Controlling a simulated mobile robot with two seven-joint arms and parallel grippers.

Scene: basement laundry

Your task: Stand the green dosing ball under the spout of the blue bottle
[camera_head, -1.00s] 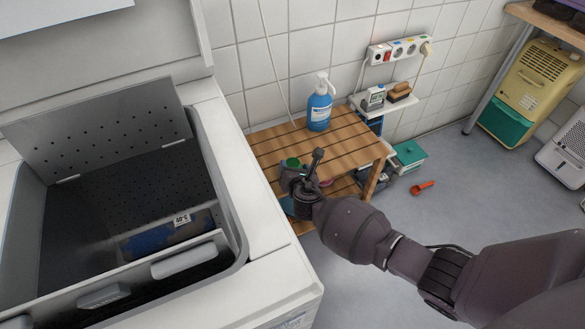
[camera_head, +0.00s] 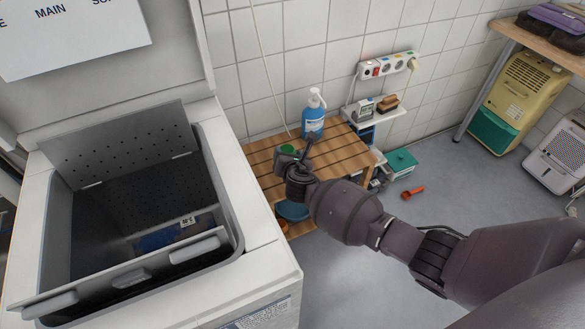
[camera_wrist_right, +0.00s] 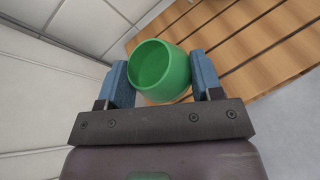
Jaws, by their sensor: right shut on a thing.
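The green dosing ball (camera_wrist_right: 160,72) is between the two blue finger pads of my right gripper (camera_wrist_right: 162,82), its open mouth showing in the right wrist view. In the head view the ball (camera_head: 288,149) is a small green patch beyond the dark right gripper (camera_head: 295,158), over the left part of the slatted wooden table. The right gripper is shut on the ball. The blue bottle (camera_head: 313,123) stands upright at the back of the table, with a white pump spout (camera_head: 316,97) on top. The ball is to the left of and nearer than the bottle. My left gripper is out of view.
The wooden table (camera_head: 345,155) stands between an open top-loading washer (camera_head: 250,225) and a small wall shelf (camera_head: 375,112). A power strip (camera_head: 388,65) is on the tiled wall. A blue basin (camera_head: 292,210) is low under the table. Table slats right of the gripper are bare.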

